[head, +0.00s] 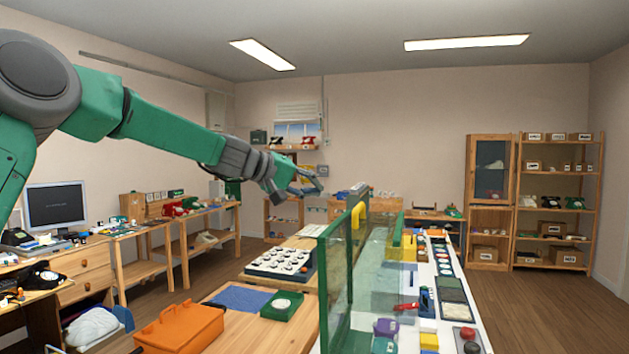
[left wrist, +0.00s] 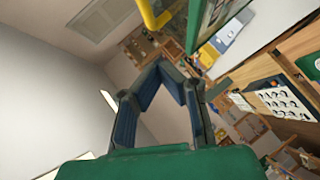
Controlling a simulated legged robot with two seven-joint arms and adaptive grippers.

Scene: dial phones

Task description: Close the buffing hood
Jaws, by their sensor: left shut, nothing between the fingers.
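The buffing hood (head: 336,285) shows as a clear, green-edged panel standing upright along the left side of the white counter. A yellow handle (head: 356,216) is at its upper far part. In the left wrist view the yellow handle (left wrist: 152,14) and a green panel edge (left wrist: 215,28) are at the top. My left gripper (head: 318,188) is shut and empty; in the head view it appears just left of and above the handle. Its blue-grey fingers (left wrist: 163,66) appear below the handle in the wrist view, with no clear contact. My right gripper is in neither view.
The white counter (head: 455,318) right of the panel holds tools and buttons. Left of it, a wooden bench bears a dial tray (head: 281,263), a green dial phone part (head: 282,306) and an orange case (head: 182,328). Open floor lies at right.

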